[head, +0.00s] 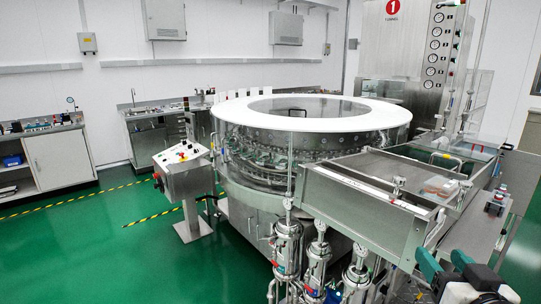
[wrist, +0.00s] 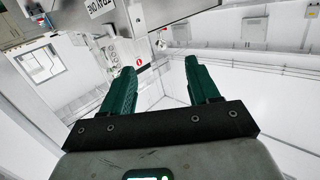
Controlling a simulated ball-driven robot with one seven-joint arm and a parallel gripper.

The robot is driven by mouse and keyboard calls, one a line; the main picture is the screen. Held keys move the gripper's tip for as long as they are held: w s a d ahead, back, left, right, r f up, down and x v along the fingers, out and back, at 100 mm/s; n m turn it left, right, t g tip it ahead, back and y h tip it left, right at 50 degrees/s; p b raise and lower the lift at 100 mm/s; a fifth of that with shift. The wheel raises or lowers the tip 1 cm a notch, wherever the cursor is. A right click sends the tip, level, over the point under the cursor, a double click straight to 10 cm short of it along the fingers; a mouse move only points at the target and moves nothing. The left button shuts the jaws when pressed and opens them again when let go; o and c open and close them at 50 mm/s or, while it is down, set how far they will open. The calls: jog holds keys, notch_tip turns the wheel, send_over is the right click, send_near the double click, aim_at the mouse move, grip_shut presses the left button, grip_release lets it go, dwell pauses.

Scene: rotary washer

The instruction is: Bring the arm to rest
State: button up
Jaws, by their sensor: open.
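My gripper shows at the lower right of the head view (head: 446,263), with two green fingers on a dark mount. In the wrist view my gripper (wrist: 161,72) has its two green fingers spread apart, with nothing between them. It is open and empty. It is near the front right of the rotary washer (head: 300,125), in front of the conveyor section in the head view. The wrist view looks past the fingers at white walls and ceiling, tilted in the picture. Most of my arm is outside the head view.
A control panel (head: 181,170) stands on a post left of the washer. Steel filter housings and pipes (head: 318,262) stand at the washer's front. The steel infeed table (head: 365,195) lies close to my gripper. Green floor (head: 110,245) is free at the left. A white cabinet (head: 60,158) stands at far left.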

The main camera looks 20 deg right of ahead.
jog(key=s+a+f+n+g+y, duration=0.15)
jog(key=a+f+g, duration=0.25)
jog(key=f, duration=0.7)
jog(key=s+a+f+n+g+y, duration=0.1)
jog(key=s+a+f+g+y, duration=0.1)
jog(key=s+a+f+g, duration=0.3)
jog(key=s+a+f+n+g+y, duration=0.2)
jog(key=s+a+f+g, duration=0.3)
jog(key=s+f, duration=0.8)
notch_tip(320, 180, down, 4)
jog(key=shift+s+f+y, duration=0.15)
jog(key=shift+f+y, duration=0.1)
jog(key=shift+y, duration=0.3)
jog(key=shift+n, duration=0.25)
